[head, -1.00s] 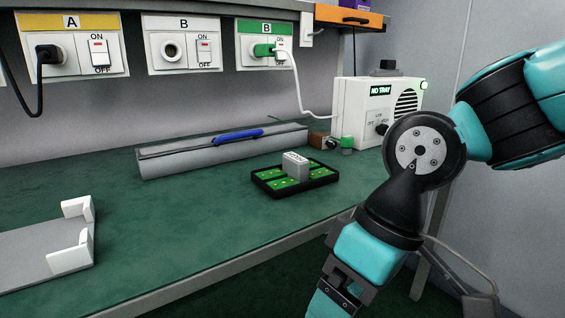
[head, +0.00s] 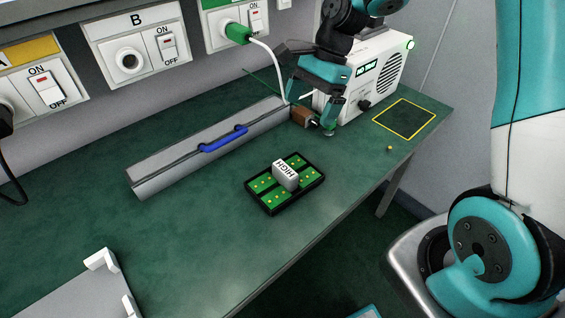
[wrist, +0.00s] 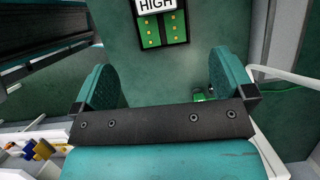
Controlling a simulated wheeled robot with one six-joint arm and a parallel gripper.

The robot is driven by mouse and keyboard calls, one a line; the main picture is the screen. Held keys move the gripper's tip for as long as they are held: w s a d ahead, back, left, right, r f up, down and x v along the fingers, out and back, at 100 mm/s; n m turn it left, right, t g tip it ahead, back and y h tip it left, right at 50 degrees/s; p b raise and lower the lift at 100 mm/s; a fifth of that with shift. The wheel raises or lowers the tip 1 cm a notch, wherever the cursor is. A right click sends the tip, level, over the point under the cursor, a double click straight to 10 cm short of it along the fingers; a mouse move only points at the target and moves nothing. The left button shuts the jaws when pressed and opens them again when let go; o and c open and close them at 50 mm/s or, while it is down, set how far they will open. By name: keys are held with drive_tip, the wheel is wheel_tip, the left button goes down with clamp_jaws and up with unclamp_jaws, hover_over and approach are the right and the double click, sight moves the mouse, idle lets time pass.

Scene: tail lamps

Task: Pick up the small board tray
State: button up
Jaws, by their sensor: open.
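The small board tray (head: 268,209) is black and lies flat on the green bench, with green boards in it. In the wrist view the tray (wrist: 187,28) is at the top edge, partly cut off, beyond my fingers. My gripper (head: 316,101) is in front of the white NO TRAY box, behind and to the right of the tray, and clear of it. The wrist view shows my gripper (wrist: 168,85) open, with its two teal fingers wide apart and nothing gripped between them.
A long grey cover (head: 170,165) with a blue handle lies behind the tray. The white box (head: 375,70) and a brown block (head: 302,117) are close to my gripper. A yellow-outlined square (head: 405,119) is empty. A white-cornered plate (head: 85,292) is at front left.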

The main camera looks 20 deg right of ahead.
drive_tip(key=b, duration=0.1)
approach(285, 169)
drive_tip(key=x, duration=0.5)
drive_tip(key=shift+w+d+f, duration=0.1)
drive_tip(key=shift+w+d, duration=0.1)
drive_tip(key=shift+w, duration=0.15)
drive_tip(key=shift+s+x, duration=0.15)
drive_tip(key=shift+x, duration=1.2)
drive_tip(key=shift+s+x, duration=0.15)
drive_tip(key=shift+x, duration=1.2)
drive_tip(key=shift+a, duration=0.15)
drive_tip(key=c, duration=1.1)
drive_tip(key=shift+o, duration=0.2)
drive_tip(key=shift+r, duration=0.25)
